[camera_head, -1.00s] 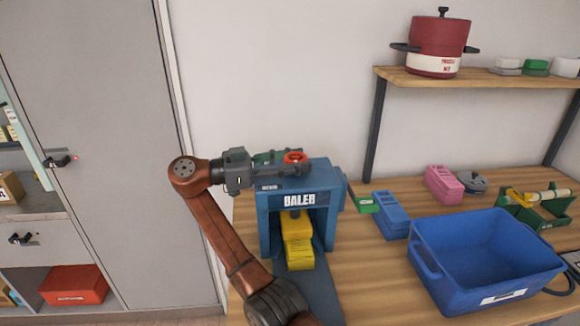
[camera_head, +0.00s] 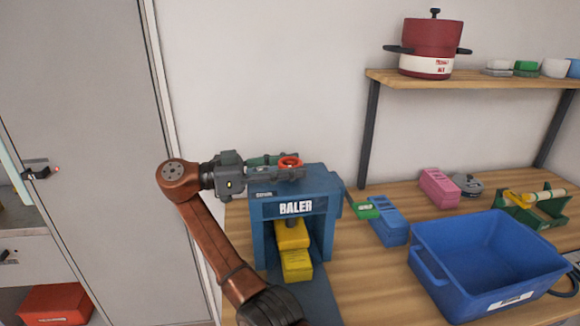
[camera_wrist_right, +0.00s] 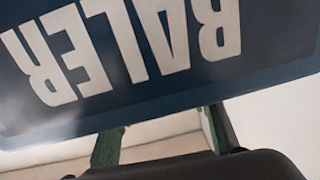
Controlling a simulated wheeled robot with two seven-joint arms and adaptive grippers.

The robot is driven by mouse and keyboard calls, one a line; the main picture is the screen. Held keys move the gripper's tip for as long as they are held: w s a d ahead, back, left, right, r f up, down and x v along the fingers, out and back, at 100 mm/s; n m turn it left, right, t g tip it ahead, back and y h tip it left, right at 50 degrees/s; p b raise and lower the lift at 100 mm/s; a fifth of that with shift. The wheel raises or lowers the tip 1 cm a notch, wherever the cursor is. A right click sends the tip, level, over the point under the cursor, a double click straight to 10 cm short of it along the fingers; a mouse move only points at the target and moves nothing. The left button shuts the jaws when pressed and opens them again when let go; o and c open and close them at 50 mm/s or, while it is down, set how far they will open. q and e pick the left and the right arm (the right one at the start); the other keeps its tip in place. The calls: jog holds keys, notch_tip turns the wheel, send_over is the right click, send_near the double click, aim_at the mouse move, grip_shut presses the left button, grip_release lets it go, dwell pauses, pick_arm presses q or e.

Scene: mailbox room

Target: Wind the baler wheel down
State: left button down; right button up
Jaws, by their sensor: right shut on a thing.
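The blue baler (camera_head: 335,212) stands on the wooden bench, its white BALER label on the front. The red wheel (camera_head: 290,161) sits on top of it. My right gripper (camera_head: 288,168) reaches in from the left over the baler's top and is shut on the wheel, with a finger on either side. Two yellow pieces (camera_head: 297,265) show in the baler's opening, one above the other. In the right wrist view, the baler's label (camera_wrist_right: 140,50) appears upside down and close, and the green finger pads (camera_wrist_right: 107,148) show at the bottom. The wheel is hidden there. My left gripper is out of view.
A blue bin (camera_head: 440,285) stands on the bench at right. Blue (camera_head: 388,222) and pink blocks (camera_head: 438,187) and a green rack (camera_head: 535,207) lie nearby. A shelf above holds a red pot (camera_head: 431,45). A grey cabinet (camera_head: 95,120) is at left.

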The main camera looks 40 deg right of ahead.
aim_at(291, 161)
jog(key=o, duration=0.9)
jog(key=shift+s+d+r, duration=0.1)
jog(key=shift+o, duration=1.4)
notch_tip(291, 161, up, 9)
jog(key=shift+f, duration=0.1)
jog(key=shift+r, duration=0.5)
